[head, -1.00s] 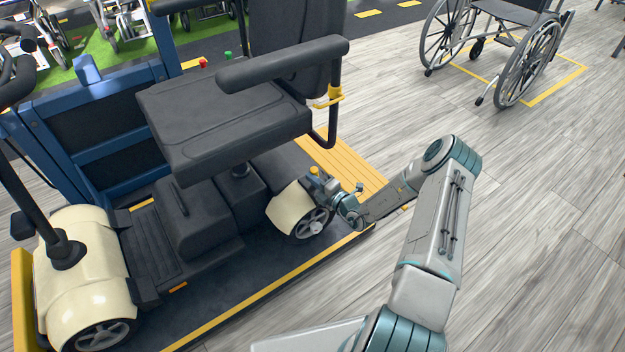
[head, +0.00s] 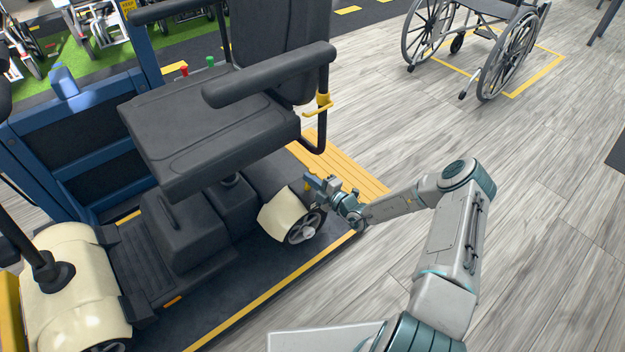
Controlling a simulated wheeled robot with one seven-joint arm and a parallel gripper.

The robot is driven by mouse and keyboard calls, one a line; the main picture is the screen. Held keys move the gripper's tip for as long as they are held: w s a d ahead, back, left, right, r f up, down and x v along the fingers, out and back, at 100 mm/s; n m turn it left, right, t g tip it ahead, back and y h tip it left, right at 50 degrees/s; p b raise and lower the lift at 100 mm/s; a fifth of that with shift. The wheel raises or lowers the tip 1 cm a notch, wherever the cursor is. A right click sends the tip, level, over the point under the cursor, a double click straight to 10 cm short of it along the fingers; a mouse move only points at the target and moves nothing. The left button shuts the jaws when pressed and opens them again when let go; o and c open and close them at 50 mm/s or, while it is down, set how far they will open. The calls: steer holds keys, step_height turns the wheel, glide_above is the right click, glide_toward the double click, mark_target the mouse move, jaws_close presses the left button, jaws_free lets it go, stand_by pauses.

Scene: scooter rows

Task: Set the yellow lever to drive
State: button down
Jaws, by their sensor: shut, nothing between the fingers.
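The yellow lever (head: 308,186) is small and stands at the rear of the scooter, just above the cream rear wheel cover (head: 281,214). My gripper (head: 312,180) is shut and empty, right at the lever. It covers part of the lever, so I cannot tell whether they touch or exactly how far the lever is tilted. The scooter's black seat (head: 210,125) is above and to the left of my gripper.
The scooter stands on a dark platform with a yellow edge line (head: 250,308) and a yellow ramp (head: 345,175). A wheelchair (head: 480,45) stands at the back right.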

stand_by(0.4)
steer(key=a+p, duration=0.1)
steer(key=s+a+r+p, duration=0.1)
steer(key=s+a+p, duration=0.1)
steer(key=shift+r, duration=0.35)
steer(key=p+v, duration=0.2)
steer(key=v, duration=0.7)
steer(key=shift+f, duration=0.3)
steer(key=shift+s+r, duration=0.1)
steer(key=shift+s, duration=0.05)
